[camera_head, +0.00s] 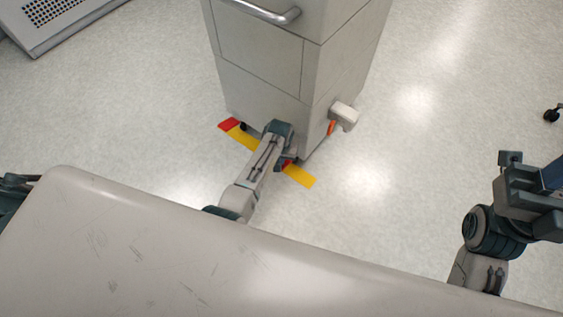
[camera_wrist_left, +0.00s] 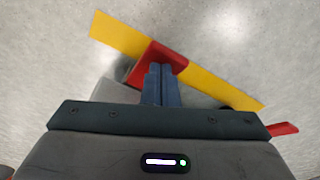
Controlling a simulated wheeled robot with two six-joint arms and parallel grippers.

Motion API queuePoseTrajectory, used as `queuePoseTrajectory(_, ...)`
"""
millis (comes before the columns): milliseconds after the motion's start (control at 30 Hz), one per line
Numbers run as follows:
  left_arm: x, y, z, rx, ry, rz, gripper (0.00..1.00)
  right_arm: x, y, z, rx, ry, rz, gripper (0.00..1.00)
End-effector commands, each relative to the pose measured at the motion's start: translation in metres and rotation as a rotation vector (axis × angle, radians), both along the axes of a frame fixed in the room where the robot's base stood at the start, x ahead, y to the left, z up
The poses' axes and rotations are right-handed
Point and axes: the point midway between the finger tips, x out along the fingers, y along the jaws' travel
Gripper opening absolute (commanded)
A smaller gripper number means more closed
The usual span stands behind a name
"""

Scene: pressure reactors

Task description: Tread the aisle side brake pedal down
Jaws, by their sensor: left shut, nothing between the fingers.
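Two red brake pedals stick out low at the foot of the pale cabinet (camera_head: 262,55). In the head view, one pedal (camera_head: 228,125) shows clear at the left, and my left gripper (camera_head: 287,162) mostly hides the other. In the left wrist view, my shut, empty left gripper (camera_wrist_left: 160,84) has its fingertips over the near red pedal (camera_wrist_left: 167,54). They overlap it, but I cannot tell whether they press on it. The other pedal (camera_wrist_left: 283,129) shows at the right. My right gripper (camera_head: 530,190) is at the right edge, away from the cabinet; its fingers are unclear.
A yellow floor strip (camera_head: 302,176) runs beside the cabinet's foot, and also shows in the left wrist view (camera_wrist_left: 120,38). A white box (camera_head: 345,113) and an orange lever (camera_head: 331,128) stick out from the cabinet's right side.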

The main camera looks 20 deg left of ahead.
Motion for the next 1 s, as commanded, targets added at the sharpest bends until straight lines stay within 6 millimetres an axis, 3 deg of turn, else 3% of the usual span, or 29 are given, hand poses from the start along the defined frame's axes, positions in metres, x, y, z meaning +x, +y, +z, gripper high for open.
queuePoseTrajectory(167, 0.000, 0.000, -0.005, 0.000, 0.001, 0.000, 0.00, 0.000, 0.000, -0.003, 0.000, 0.001, 0.000, 0.36)
queuePoseTrajectory(500, -0.001, 0.000, -0.043, 0.000, 0.002, 0.000, 0.00, 0.000, 0.000, -0.026, 0.000, 0.002, 0.000, 0.36)
queuePoseTrajectory(767, -0.002, 0.000, -0.036, 0.000, 0.001, 0.000, 0.00, 0.001, 0.000, -0.019, -0.001, 0.005, 0.000, 0.36)
queuePoseTrajectory(1000, -0.024, -0.002, -0.023, 0.000, 0.002, 0.000, 0.00, 0.001, 0.000, 0.016, -0.001, 0.004, 0.000, 0.36)
